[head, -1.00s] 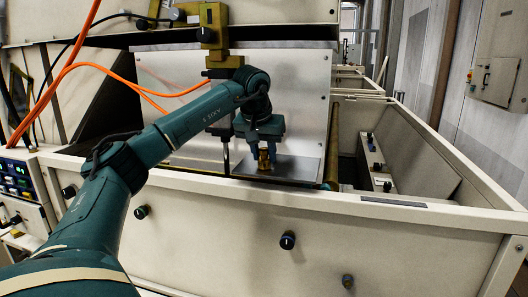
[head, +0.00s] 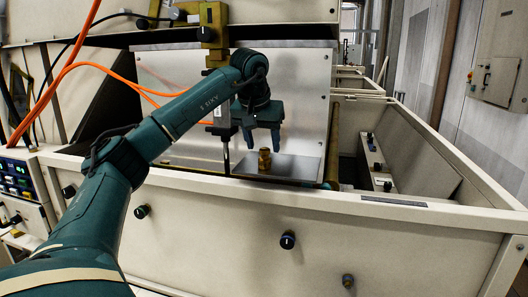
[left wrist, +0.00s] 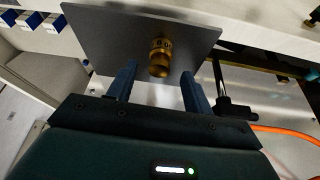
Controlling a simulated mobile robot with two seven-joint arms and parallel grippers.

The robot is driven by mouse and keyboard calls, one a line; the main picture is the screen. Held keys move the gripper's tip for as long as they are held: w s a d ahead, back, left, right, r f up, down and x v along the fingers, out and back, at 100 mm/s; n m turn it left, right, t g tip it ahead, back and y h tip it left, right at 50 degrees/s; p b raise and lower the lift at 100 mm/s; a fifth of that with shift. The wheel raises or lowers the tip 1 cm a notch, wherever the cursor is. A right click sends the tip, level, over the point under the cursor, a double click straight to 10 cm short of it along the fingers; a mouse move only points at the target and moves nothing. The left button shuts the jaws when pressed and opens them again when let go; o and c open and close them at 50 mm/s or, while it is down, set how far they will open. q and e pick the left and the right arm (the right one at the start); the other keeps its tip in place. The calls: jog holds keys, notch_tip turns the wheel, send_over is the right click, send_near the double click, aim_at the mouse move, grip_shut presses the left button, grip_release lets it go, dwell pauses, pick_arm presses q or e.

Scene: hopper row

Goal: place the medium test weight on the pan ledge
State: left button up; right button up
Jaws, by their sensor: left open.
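The brass test weight (head: 265,161) stands upright on the flat metal pan ledge (head: 300,170) inside the hopper. In the left wrist view the weight (left wrist: 160,56) is on the grey plate (left wrist: 100,32), between and beyond the fingertips. My left gripper (head: 262,141) is open and empty, just above the weight and apart from it. Its two fingers also show in the left wrist view (left wrist: 160,82). My right gripper is not in view.
The hopper's front rim (head: 330,200) runs before the ledge. A brass-coloured roller (head: 332,143) stands right of the ledge, and a dark vertical rod (head: 226,152) left of it. Orange cables (head: 80,66) hang at left. A control panel (head: 17,178) sits far left.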

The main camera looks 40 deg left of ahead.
pick_arm(q)
jog(key=v, duration=0.9)
jog(key=w+d+f+n+g+h, duration=0.1)
jog(key=w+d+f+h, duration=0.25)
jog(key=d+f, duration=0.65)
jog(key=w+d+f+n+h, duration=0.1)
jog(key=w+d+f+h, duration=0.35)
jog(key=d, duration=0.95)
jog(key=s+d+f+n+h, duration=0.3)
jog(key=d+f+n+h, duration=0.15)
jog(key=d, duration=0.35)
jog(key=s+d+f+n+h, duration=0.35)
jog(key=d+n+h, duration=0.25)
jog(key=d, duration=0.2)
jog(key=s+a+f+m+t+y, duration=0.2)
jog(key=f+m+t+y, duration=0.4)
jog(key=m, duration=1.1)
jog(key=s+a+f+m+t+y, duration=0.2)
jog(key=f+m+t, duration=0.7)
jog(key=m, duration=0.9)
jog(key=s+a+f+n+g+y, duration=0.2)
jog(key=s+f+n+g+y, duration=0.1)
jog(key=s+f+n, duration=0.4)
jog(key=s+a+f+n+g+y, duration=0.2)
jog(key=s+f+n+g, duration=0.3)
jog(key=s+f+n, duration=0.3)
notch_tip(320, 180, down, 3)
jog(key=shift+s+a+f+y, duration=0.15)
jog(key=shift+s+a+y, duration=0.25)
jog(key=shift+s, duration=0.4)
